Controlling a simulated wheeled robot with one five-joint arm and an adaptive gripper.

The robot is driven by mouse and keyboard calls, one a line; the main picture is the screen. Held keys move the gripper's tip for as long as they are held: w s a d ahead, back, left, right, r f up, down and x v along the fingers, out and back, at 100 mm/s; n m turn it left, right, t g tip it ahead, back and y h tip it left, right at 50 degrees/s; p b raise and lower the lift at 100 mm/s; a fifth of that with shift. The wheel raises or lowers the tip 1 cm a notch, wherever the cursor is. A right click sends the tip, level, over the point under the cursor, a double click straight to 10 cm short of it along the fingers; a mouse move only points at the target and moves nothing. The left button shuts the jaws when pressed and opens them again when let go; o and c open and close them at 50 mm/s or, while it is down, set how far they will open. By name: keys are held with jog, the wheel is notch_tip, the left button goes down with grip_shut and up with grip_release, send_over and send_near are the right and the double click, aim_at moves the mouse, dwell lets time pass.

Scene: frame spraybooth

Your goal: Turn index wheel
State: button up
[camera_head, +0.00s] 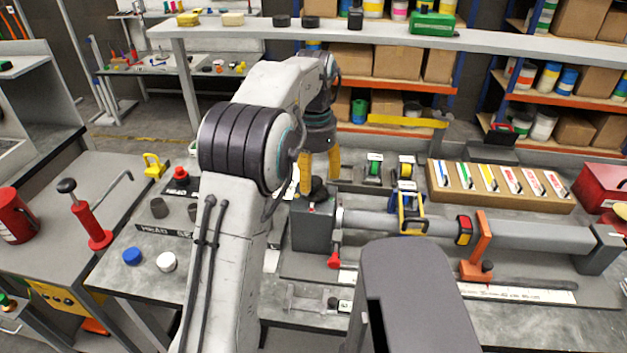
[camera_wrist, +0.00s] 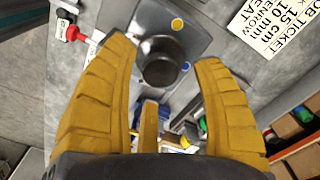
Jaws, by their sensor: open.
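A dark round knob (camera_wrist: 163,62), which looks like the index wheel, stands on a grey block (camera_wrist: 200,38) with a yellow dot and a blue dot beside it. In the head view the knob (camera_head: 318,190) sits on top of the grey block (camera_head: 312,232) at the left end of a long grey tube. My gripper (camera_wrist: 164,52) is open with its yellow fingers pointing down. In the wrist view the knob lies between the fingertips, with a gap on each side. In the head view my gripper (camera_head: 319,184) is directly over the block; the exact height is hard to tell.
A red-tipped lever (camera_head: 334,260) sticks out at the block's front. The grey tube (camera_head: 435,225) runs right, with a yellow-blue clamp (camera_head: 410,212) and an orange stand (camera_head: 478,248). A job ticket (camera_wrist: 265,25) lies near the block. Cups and caps stand left.

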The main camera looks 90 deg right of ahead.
jog(key=shift+f, duration=0.65)
jog(key=shift+c, duration=0.3)
jog(key=c, duration=1.2)
